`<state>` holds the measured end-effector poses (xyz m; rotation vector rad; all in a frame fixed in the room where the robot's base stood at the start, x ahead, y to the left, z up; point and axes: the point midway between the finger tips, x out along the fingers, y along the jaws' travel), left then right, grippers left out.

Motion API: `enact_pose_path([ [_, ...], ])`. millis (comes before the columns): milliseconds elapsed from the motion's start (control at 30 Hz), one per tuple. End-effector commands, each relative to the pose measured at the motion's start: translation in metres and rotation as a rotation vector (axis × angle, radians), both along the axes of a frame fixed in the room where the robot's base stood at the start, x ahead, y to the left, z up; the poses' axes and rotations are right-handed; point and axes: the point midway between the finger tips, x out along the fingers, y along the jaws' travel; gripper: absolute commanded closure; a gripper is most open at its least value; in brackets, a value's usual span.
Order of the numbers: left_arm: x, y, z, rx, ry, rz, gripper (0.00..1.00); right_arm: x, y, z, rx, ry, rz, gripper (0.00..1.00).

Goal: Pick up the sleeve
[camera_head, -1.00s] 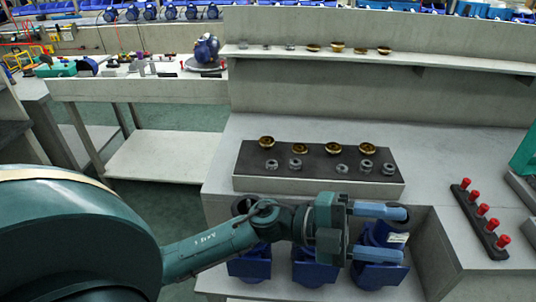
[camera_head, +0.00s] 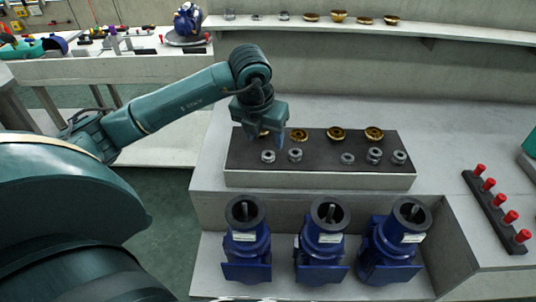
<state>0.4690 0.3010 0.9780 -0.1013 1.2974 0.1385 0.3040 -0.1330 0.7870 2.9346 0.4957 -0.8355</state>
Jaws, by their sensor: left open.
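Several small grey metal ring-like parts stand in the front row on a dark-topped tray (camera_head: 320,181); the leftmost is a grey ring (camera_head: 268,156). I cannot tell for certain which of them is the sleeve. Several brass parts (camera_head: 336,134) stand in the row behind. My left gripper (camera_head: 280,138) points down over the tray's left end, above the leftmost grey parts, and is open with nothing visible in it. It partly hides the leftmost brass part (camera_head: 264,134). My right gripper is not in view.
Three blue pump housings (camera_head: 323,243) stand on the lower shelf in front of the tray. A rack of red-topped pegs (camera_head: 498,207) lies at the right. A back ledge (camera_head: 440,34) holds more small parts. The bench between tray and peg rack is clear.

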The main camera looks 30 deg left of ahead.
Motion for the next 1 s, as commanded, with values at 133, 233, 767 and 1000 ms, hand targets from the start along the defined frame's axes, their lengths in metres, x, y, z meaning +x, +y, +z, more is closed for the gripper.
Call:
enact_pose_path([
  [133, 0.005, 0.000, -0.018, -0.002, 0.002, -0.001, 0.44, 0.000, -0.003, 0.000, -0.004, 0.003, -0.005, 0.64],
  [233, 0.007, 0.001, -0.023, -0.002, 0.000, -0.001, 0.44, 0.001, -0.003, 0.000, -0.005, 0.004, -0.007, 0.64],
  [767, 0.022, 0.006, -0.072, -0.002, -0.001, -0.002, 0.44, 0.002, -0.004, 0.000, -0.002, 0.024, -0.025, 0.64],
  [1000, 0.022, 0.006, -0.072, -0.003, -0.002, -0.002, 0.53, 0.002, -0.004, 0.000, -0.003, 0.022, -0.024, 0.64],
])
